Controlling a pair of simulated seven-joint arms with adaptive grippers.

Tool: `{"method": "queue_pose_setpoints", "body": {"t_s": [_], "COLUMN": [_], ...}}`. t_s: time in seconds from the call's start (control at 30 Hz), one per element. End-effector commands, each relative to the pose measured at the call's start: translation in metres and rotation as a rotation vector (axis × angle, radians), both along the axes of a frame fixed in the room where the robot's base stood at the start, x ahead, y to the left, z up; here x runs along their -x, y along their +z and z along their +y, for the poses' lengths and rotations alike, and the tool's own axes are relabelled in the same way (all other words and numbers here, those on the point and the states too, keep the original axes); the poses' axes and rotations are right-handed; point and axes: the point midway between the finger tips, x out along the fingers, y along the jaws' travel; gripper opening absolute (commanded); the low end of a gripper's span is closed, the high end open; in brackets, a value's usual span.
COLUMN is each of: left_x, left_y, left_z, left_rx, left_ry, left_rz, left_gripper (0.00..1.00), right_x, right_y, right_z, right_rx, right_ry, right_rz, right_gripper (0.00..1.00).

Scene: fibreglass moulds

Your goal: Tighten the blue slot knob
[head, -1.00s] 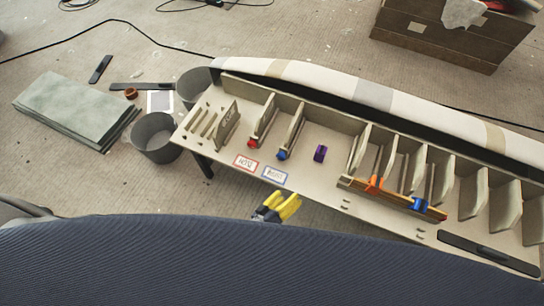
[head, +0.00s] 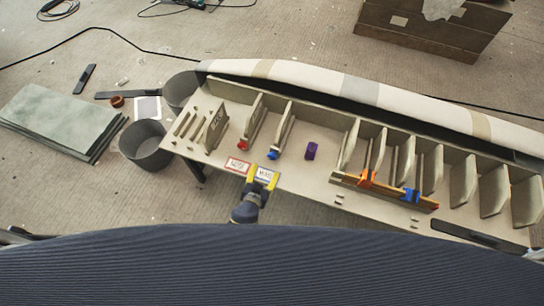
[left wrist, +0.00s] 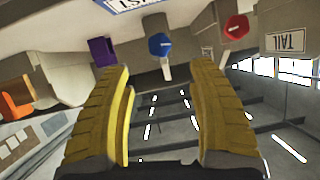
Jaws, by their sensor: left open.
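The blue slot knob (head: 273,154) sits at the front end of an upright slotted fin on the beige mould board (head: 321,178). In the left wrist view the blue knob (left wrist: 160,45) is a faceted blue head, just beyond and between the fingertips. My left gripper (head: 262,176) has yellow fingers, spread apart and empty, over the blue-framed label at the board's front edge. In the left wrist view the left gripper (left wrist: 158,72) points at the knob without visible contact. My right gripper is not in view.
A red knob (head: 242,145) is left of the blue one, and a purple block (head: 311,150) is to its right. An orange clamp (head: 366,179) and a blue clamp (head: 411,195) hold a wooden strip. A grey bucket (head: 146,146) stands left of the board.

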Motion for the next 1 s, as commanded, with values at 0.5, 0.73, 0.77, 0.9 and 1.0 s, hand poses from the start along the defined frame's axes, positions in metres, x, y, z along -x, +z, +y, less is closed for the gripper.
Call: {"method": "queue_pose_setpoints", "body": {"t_s": [0.5,0.73,0.77,0.9,1.0], "left_x": [-0.072,-0.089,-0.090,-0.096,-0.097], "left_y": [-0.030,-0.038,-0.039,-0.041,-0.041], "left_z": [-0.018,-0.024,-0.024,-0.025,-0.026], "left_rx": [-0.001,0.000,-0.001,0.001,0.001], "left_ry": [-0.002,-0.001,-0.001,-0.001,-0.001], "left_rz": [0.000,0.001,0.001,0.000,0.000], "left_gripper": [0.59,0.59,0.59,0.59,0.59], "right_x": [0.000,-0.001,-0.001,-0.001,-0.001], "right_y": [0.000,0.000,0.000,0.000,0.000], "right_z": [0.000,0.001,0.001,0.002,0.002], "right_rx": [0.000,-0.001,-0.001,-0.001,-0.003], "right_ry": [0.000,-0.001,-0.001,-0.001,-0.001], "right_rz": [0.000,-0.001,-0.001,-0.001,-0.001], "right_gripper": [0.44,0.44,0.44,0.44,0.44]}}
